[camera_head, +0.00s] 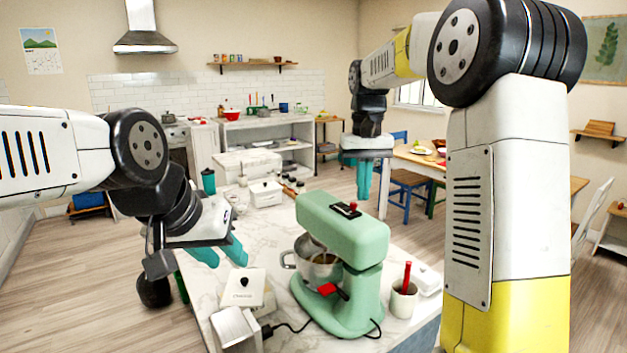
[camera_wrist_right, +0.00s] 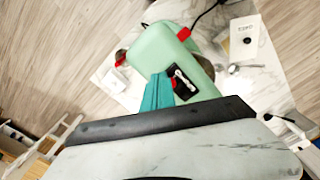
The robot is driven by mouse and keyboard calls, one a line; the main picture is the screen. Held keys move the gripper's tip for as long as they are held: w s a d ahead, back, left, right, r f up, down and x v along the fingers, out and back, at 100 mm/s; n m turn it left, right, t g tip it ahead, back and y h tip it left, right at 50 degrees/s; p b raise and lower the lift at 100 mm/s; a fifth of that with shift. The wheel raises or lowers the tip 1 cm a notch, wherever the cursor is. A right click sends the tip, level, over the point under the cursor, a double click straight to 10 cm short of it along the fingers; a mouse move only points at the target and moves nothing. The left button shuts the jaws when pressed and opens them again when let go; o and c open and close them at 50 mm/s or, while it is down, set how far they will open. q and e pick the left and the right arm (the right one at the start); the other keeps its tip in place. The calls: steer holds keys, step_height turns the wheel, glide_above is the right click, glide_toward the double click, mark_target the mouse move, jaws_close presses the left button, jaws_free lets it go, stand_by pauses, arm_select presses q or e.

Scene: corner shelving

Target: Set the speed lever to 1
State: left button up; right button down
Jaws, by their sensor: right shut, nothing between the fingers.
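The green stand mixer (camera_head: 340,240) stands on the marble counter, with a steel bowl (camera_head: 316,262) under its head. On top of its head is a black plate (camera_head: 345,210) with a red knob (camera_head: 352,206). A red lever (camera_head: 333,291) sticks out low on its near side; a red part on the mixer's side shows in the right wrist view (camera_wrist_right: 184,33). My right gripper (camera_head: 363,190) is shut and empty, pointing down beyond the mixer; its fingers (camera_wrist_right: 157,92) overlap the plate's edge in the wrist view. My left gripper (camera_head: 225,257) is open and empty, left of the mixer.
A white lidded box (camera_head: 265,192) and a teal bottle (camera_head: 208,181) stand farther back. A dining table (camera_head: 420,160) is beyond.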

steer(key=shift+f, duration=0.8)
stand_by(0.4)
steer(key=shift+w+a, duration=0.65)
steer(key=shift+w, duration=0.3)
steer(key=shift+w+a, duration=0.6)
steer(key=shift+w, duration=0.3)
stand_by(1.5)
steer(key=shift+s+d, duration=0.25)
steer(key=shift+s, duration=0.1)
stand_by(0.4)
steer(key=shift+r, duration=2.5)
